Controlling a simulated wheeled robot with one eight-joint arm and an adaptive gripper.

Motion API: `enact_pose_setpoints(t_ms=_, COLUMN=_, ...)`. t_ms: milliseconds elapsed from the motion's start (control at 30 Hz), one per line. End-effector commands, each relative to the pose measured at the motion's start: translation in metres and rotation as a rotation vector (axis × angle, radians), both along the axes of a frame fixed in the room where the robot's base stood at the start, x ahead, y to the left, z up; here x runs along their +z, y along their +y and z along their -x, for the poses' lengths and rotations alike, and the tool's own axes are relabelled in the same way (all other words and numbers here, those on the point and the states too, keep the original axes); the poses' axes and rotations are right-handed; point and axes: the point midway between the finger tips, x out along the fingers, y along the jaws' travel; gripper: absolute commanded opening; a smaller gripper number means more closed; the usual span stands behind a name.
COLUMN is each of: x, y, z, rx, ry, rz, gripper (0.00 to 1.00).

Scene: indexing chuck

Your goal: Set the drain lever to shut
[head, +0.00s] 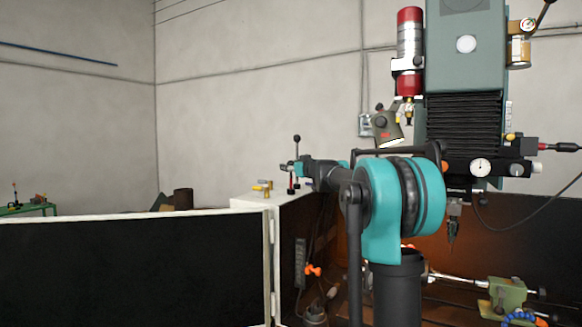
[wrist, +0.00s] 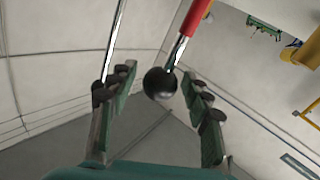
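A lever with a red sleeve (wrist: 196,16) and a black ball knob (wrist: 160,83) shows in the wrist view. Its red grip (head: 291,181) also shows in the head view, pointing down. A second, bare metal rod (wrist: 115,38) stands at the left in the wrist view; in the head view a rod with a black ball (head: 297,138) points up. No label shows which is the drain lever. My gripper (wrist: 158,76) is open, with one finger on each side of the black ball; I see gaps on both sides. In the head view my gripper (head: 296,168) is small and partly merges with the levers.
A brass fitting (head: 262,186) sits on the white cabinet top (head: 246,198) left of my gripper. The drilling machine (head: 465,60) stands at the right, with a green vise (head: 505,294) below it. A black panel (head: 130,270) fills the lower left.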

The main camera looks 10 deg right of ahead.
Motion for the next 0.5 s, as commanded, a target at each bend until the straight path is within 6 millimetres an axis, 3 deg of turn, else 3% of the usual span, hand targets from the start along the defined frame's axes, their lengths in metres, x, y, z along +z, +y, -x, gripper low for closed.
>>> enact_pose_setpoints(t_ms=33, x=0.0, y=0.0, z=0.0001, rx=0.0, ry=0.0, rz=0.0, gripper=0.4)
enact_pose_setpoints(t_ms=333, x=0.0, y=0.0, z=0.0002, rx=0.0, ry=0.0, rz=0.0, gripper=0.03)
enact_pose_setpoints(t_ms=500, x=0.0, y=0.0, z=0.0003, rx=0.0, ry=0.0, rz=0.0, gripper=0.0)
